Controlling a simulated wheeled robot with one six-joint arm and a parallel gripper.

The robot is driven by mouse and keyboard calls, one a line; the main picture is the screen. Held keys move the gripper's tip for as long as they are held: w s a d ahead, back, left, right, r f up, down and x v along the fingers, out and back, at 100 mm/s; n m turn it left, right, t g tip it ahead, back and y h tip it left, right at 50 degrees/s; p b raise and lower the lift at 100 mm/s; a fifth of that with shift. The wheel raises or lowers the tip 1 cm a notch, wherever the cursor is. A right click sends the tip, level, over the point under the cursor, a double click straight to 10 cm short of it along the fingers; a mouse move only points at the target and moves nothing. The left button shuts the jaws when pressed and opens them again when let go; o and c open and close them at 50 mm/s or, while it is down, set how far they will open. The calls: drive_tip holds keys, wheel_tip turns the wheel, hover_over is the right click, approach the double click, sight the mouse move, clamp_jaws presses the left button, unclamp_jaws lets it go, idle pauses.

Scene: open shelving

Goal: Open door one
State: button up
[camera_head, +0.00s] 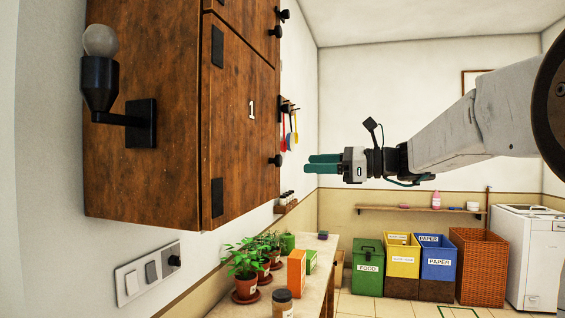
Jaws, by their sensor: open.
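Door one (241,126) is a brown wooden cabinet door marked with a white 1. It looks shut, with two black hinges on its left edge. Its black knob (275,160) sits near the right edge, at the lower part of the door. My gripper (308,163) comes in from the right with its green fingers pointing left toward the knob. It is open and empty, a short gap right of the knob in the picture; the depth between them is hard to tell. Another door with black knobs shows above door one.
A lamp (101,85) juts from the cabinet's left side. Below, a counter (316,268) holds potted plants (245,262), an orange box (296,272) and a jar (282,303). Utensils (289,130) hang behind the knob. Bins (370,268) and a white appliance (530,255) stand at the back.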

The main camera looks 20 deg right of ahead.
sight(281, 160)
drive_tip(key=x, duration=0.5)
drive_tip(key=r+x, duration=0.1)
drive_tip(key=x, duration=0.1)
drive_tip(key=shift+w+a+f, duration=0.1)
drive_tip(key=shift+w, duration=0.3)
clamp_jaws()
drive_tip(key=shift+s, duration=0.1)
